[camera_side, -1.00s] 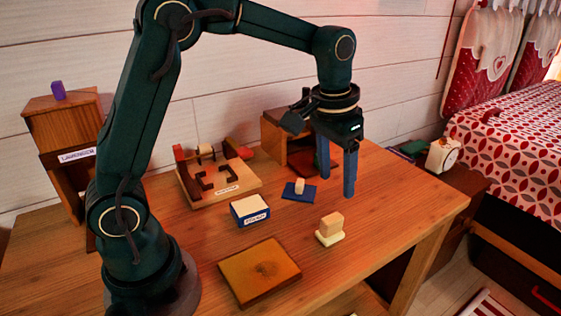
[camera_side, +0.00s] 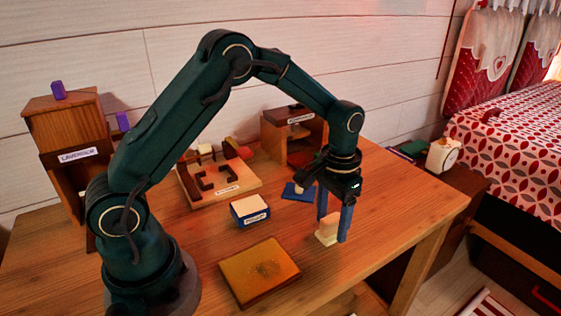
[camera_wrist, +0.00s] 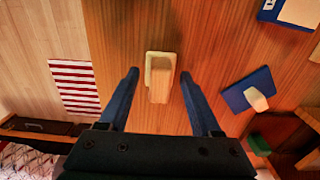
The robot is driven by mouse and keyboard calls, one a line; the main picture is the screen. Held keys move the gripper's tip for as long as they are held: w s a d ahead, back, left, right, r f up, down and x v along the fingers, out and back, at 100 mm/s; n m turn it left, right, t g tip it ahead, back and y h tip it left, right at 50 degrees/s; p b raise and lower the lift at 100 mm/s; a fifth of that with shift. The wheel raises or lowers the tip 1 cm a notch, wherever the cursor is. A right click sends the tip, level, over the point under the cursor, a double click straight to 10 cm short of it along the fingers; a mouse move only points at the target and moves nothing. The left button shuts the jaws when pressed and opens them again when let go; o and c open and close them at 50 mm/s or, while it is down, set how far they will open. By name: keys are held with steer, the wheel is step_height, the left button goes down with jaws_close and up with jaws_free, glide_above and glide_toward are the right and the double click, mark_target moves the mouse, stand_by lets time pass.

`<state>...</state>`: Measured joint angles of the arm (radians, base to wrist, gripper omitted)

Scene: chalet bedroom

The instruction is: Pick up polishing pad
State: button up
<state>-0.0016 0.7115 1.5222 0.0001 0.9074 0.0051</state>
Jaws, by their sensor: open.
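The polishing pad, a cream base with a pale wooden block on top, stands on the table; its base shows between my fingers in the side view (camera_side: 325,238). In the wrist view the pad (camera_wrist: 161,76) lies between the two fingertips, with a gap on either side. My gripper (camera_side: 332,230) points down over the pad with its blue fingers apart, and it holds nothing. In the wrist view my gripper (camera_wrist: 158,76) has one finger on each side of the pad. In the side view the fingers and wrist partly hide the block.
A brown-yellow board (camera_side: 259,272) lies at the front. A blue and white labelled box (camera_side: 250,211) and a blue mat with a small peg (camera_side: 291,195) are behind. A wooden tray (camera_side: 224,199) and an open wooden box (camera_side: 310,128) stand further back. The table's right edge is near.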

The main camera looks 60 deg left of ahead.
jaws_close()
steer(key=shift+r, duration=0.55)
steer(key=r, duration=0.2)
steer(key=a+r, duration=0.1)
steer(key=shift+s+r, duration=0.2)
steer(key=shift+r, duration=0.2)
steer(key=s+a+r, duration=0.4)
steer(key=a+r, duration=0.2)
steer(key=a, duration=0.3)
steer(key=shift+s+a, duration=0.2)
steer(key=shift+a, duration=0.15)
steer(key=shift+r, duration=0.1)
